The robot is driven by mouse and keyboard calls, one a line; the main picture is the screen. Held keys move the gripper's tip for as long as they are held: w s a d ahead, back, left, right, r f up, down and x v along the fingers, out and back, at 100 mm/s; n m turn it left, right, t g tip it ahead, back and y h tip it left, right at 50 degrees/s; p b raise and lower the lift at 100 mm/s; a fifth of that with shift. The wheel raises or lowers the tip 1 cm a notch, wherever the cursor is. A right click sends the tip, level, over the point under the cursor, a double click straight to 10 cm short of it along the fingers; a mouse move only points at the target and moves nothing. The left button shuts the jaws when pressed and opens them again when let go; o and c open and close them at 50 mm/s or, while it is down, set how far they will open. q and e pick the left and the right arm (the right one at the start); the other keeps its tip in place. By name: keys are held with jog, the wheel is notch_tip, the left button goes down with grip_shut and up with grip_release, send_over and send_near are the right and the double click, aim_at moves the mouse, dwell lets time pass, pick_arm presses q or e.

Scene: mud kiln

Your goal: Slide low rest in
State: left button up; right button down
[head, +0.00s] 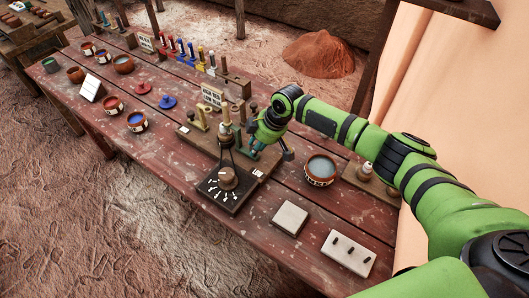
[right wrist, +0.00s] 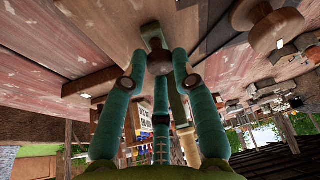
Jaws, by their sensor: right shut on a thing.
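My right gripper (head: 257,147) reaches down at the right side of a wooden stand (head: 197,138) in the middle of the table. In the right wrist view its teal fingers (right wrist: 160,55) are closed around a small brown-grey knob (right wrist: 153,34). A wooden bar (right wrist: 176,100) runs beside the knob. The stand carries upright yellowish rests (head: 201,119) and a pale-tipped post (head: 224,117). I cannot tell which part is the low rest, as the gripper hides some of the stand. My left gripper is not in view.
A black plate (head: 213,202) with white marks and a round brown piece (head: 228,176) stands in front. Coloured bottles (head: 186,50) stand behind.

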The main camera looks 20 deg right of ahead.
jog(key=shift+a, duration=0.25)
jog(key=c, duration=1)
grip_release()
jog(key=shift+w, duration=0.1)
jog(key=shift+w+a, duration=0.1)
jog(key=shift+w, duration=0.05)
jog(key=shift+d+r, duration=0.3)
jog(key=shift+r, duration=0.15)
jog(key=v, duration=1.1)
jog(key=shift+a, duration=0.15)
